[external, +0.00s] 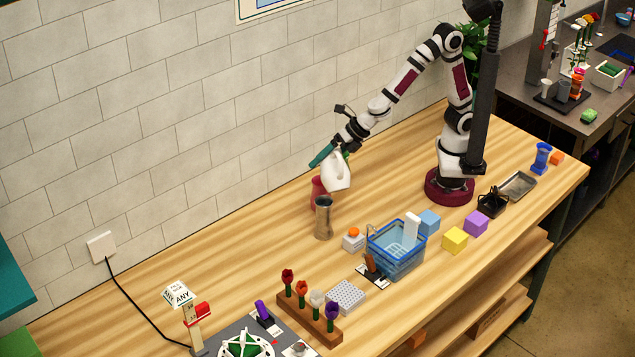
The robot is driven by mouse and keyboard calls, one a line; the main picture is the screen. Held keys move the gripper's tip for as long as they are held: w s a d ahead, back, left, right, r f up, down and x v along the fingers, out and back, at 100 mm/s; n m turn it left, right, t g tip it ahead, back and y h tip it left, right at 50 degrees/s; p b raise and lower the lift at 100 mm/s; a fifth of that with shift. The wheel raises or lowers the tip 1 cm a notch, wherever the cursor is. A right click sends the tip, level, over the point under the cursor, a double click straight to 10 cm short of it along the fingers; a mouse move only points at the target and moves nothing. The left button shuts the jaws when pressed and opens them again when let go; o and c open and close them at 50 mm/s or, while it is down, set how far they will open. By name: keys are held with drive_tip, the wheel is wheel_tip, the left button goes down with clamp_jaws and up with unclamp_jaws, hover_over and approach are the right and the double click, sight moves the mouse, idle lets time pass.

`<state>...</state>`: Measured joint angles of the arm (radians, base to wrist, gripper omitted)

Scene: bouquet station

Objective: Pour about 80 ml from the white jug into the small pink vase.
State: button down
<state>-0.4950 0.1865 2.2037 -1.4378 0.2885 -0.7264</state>
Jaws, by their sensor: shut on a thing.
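The white jug (338,175) is in the external view, held above the table close to the wall. My gripper (336,156), with teal fingers, is shut on the jug from above and behind. The jug looks tilted to the left, towards the pink vase. The small pink vase (316,189) stands on the table just left of the jug and partly behind a metal cylinder. The jug's spout and the vase's mouth overlap in this view. I cannot tell whether liquid is flowing or how much is in the vase.
A grey-brown metal cylinder (323,219) stands right in front of the pink vase. A blue basket (397,262), coloured blocks (455,240) and a wooden flower rack (309,318) are nearer the front. The table left of the vase, along the wall, is clear.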

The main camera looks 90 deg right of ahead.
sight(329, 168)
idle(0.7)
drive_tip(key=shift+s+a+r+n+t+h, duration=0.1)
drive_tip(key=shift+a+r+n+t+h, duration=0.2)
drive_tip(key=shift+r+h, duration=0.25)
drive_tip(key=h, duration=0.1)
drive_tip(key=a+n+t, duration=0.1)
drive_tip(key=s+a+h, duration=0.1)
drive_tip(key=shift+a+r+n+t+h, duration=0.25)
drive_tip(key=shift+r+n+t+h, duration=0.05)
drive_tip(key=shift+h, duration=0.05)
drive_tip(key=shift+s+a+n+t+h+b, duration=0.2)
drive_tip(key=shift+a+n+t+h+b, duration=0.1)
drive_tip(key=shift+a+n+t+h, duration=0.55)
drive_tip(key=shift+a+r+h, duration=0.1)
drive_tip(key=shift+a+h, duration=0.1)
drive_tip(key=shift+h, duration=0.25)
idle(1.1)
